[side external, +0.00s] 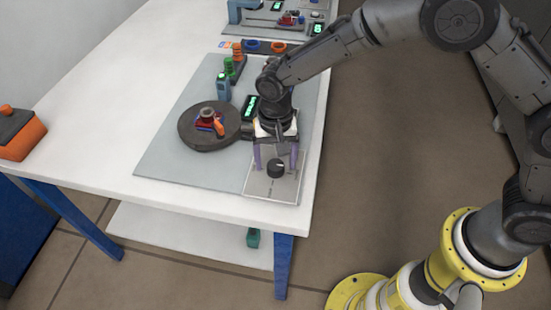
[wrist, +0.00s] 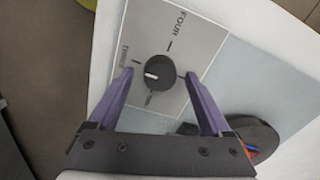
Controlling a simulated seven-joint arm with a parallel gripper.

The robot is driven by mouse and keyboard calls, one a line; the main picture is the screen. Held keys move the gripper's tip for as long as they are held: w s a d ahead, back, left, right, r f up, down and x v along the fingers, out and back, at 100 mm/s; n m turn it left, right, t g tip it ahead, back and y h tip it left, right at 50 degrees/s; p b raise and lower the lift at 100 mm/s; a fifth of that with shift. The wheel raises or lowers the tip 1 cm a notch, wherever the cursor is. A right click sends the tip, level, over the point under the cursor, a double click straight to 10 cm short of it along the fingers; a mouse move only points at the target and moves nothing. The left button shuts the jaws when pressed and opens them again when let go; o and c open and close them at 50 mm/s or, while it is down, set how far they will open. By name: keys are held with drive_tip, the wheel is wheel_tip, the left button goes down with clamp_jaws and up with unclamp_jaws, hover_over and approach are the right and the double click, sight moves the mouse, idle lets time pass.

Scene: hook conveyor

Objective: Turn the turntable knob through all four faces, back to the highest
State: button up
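The turntable knob (wrist: 158,73) is a round black dial with a white pointer line, on a pale grey plate (wrist: 190,38) with printed labels, one reading FOUR. In the wrist view the pointer aims left, near a label that looks like THREE. The knob also shows in the side view (side external: 276,168). My gripper (wrist: 155,76) is open, its purple fingers on either side of the knob with gaps to it. In the side view my gripper (side external: 276,160) is over the plate. The dark round turntable (side external: 190,135) carries a red, blue and orange part (side external: 208,122).
Behind the turntable stand a blue-grey device (side external: 223,88), a small green display (side external: 250,107) and a rack with green and orange pieces (side external: 236,62). An orange box with a button (side external: 20,135) sits at the table's left. The white table (side external: 130,90) is clear between.

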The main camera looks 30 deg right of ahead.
clamp_jaws()
drive_tip(key=shift+n, duration=0.4)
drive_tip(key=n, duration=0.3)
drive_tip(key=shift+n, duration=0.4)
drive_tip(key=n, duration=0.9)
drive_tip(key=shift+r, duration=0.1)
drive_tip(key=shift+n, duration=2)
